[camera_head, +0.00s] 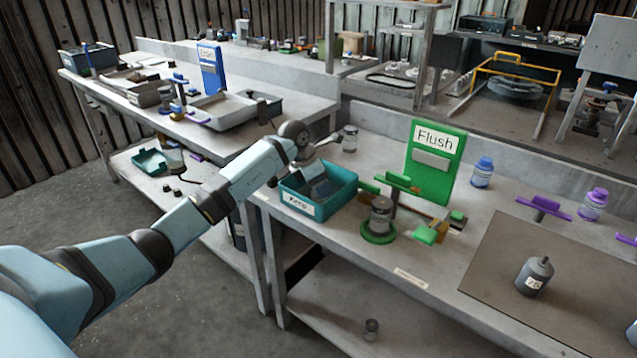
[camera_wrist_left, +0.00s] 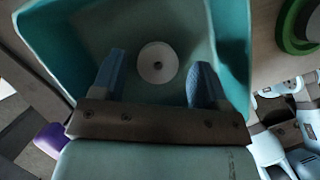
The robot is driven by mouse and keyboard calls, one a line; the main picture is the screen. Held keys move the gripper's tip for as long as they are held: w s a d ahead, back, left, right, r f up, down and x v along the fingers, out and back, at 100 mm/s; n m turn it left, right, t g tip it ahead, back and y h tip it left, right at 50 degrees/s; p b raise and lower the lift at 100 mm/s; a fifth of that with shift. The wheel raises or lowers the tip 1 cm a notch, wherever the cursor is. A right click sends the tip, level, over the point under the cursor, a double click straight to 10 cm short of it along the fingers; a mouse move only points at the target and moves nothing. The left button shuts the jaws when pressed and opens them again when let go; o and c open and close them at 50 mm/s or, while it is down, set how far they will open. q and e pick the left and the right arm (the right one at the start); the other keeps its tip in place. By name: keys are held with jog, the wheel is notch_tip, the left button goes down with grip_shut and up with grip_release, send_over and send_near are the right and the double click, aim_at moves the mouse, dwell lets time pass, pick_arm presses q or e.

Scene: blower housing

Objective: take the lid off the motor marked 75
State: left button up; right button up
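The motor marked 75 (camera_head: 533,278) stands upright on a dark mat at the right of the bench. It is a grey cylinder with a white label and a narrow knob at its top; I cannot tell whether a separate lid sits there. My left gripper (camera_head: 321,186) reaches down into a teal bin (camera_head: 337,205), far left of the motor. In the left wrist view its fingers (camera_wrist_left: 155,83) are apart, with a white disc (camera_wrist_left: 157,62) with a dark centre on the bin floor between and beyond them. The fingers do not touch it.
A green Flush sign (camera_head: 434,150) stands behind a green ring holder with a grey canister (camera_head: 381,212), between bin and motor. Blue and purple capped bottles stand along the back. The mat (camera_head: 490,250) is clear around the motor.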

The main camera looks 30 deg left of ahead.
pick_arm(q)
jog(key=shift+r, duration=0.15)
pick_arm(e)
jog(key=shift+r, duration=0.1)
pick_arm(q)
jog(key=shift+r, duration=0.35)
jog(key=p+v, duration=0.2)
jog(key=v, duration=1)
pick_arm(e)
jog(key=shift+d, duration=0.15)
pick_arm(q)
jog(key=shift+d+r, duration=0.1)
